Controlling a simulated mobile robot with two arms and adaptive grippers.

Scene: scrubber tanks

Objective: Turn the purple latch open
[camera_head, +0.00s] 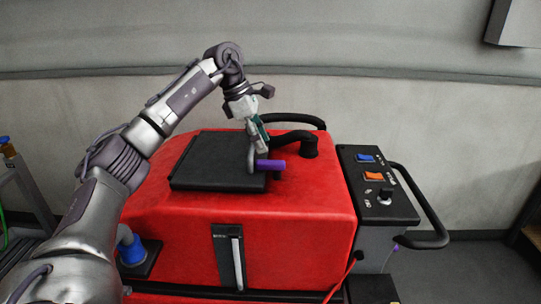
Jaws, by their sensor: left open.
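The purple latch (272,164) is a short horizontal bar at the right edge of the black lid (205,160) on the red tank (180,236). The lid lies flat and looks closed. My left gripper (256,158) comes down from above, with its fingers at the left end of the latch. It is open, and the fingers partly hide that end of the latch. I cannot tell whether they touch it. My right gripper is not in view.
A black bent hose (296,141) stands close behind and right of the latch. A control panel (374,184) with switches and a black handle (428,212) are at the right. A blue cap (131,250) sits at the front left. A grey wall is behind.

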